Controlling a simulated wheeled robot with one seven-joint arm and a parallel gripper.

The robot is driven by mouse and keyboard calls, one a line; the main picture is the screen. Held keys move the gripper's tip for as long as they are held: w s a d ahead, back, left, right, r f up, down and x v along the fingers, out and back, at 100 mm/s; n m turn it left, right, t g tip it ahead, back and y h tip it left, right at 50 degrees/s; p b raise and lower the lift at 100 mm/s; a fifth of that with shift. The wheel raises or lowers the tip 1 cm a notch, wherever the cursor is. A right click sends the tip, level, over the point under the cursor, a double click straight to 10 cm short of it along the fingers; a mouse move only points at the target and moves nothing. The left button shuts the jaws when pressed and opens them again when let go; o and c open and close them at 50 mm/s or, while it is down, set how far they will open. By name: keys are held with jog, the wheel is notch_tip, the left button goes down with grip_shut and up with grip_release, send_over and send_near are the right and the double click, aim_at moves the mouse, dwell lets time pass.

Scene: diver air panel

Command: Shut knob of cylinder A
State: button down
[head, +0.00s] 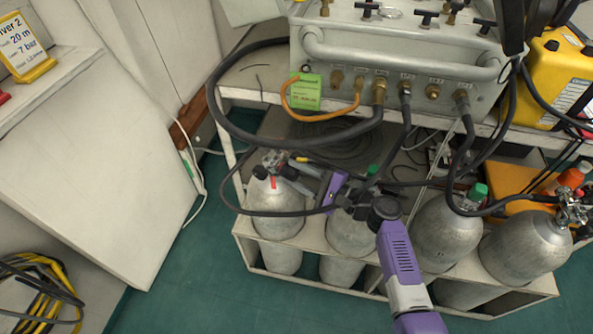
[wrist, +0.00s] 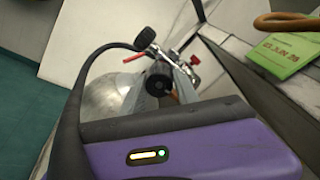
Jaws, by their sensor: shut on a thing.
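The leftmost silver cylinder (head: 275,208) stands upright in the rack, with a metal valve (head: 274,160) and a red lever or tag on top. No letter A is readable on it. My gripper (head: 296,168) reaches this valve from the right. In the wrist view my gripper (wrist: 162,77) has its grey fingers on both sides of a black round knob (wrist: 159,75) and is shut on it. Another black knob (wrist: 145,38), a red lever (wrist: 134,58) and a small red part (wrist: 195,60) sit beyond it. The cylinder's shoulder (wrist: 105,97) shows at left. The finger contact is partly hidden.
Several more cylinders (head: 445,235) stand to the right in the white rack (head: 300,284). A black hose (head: 228,135) loops close to the valve. The grey air panel (head: 400,60) and shelf overhang the rack. A green tag (head: 305,92) hangs there. Green floor (head: 185,270) is clear at left.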

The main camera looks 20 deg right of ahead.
jog(key=shift+m+p, duration=0.4)
jog(key=shift+m, duration=0.6)
jog(key=shift+f, duration=0.1)
jog(key=c, duration=0.9)
grip_release()
jog(key=v, duration=0.8)
jog(key=shift+w, duration=0.1)
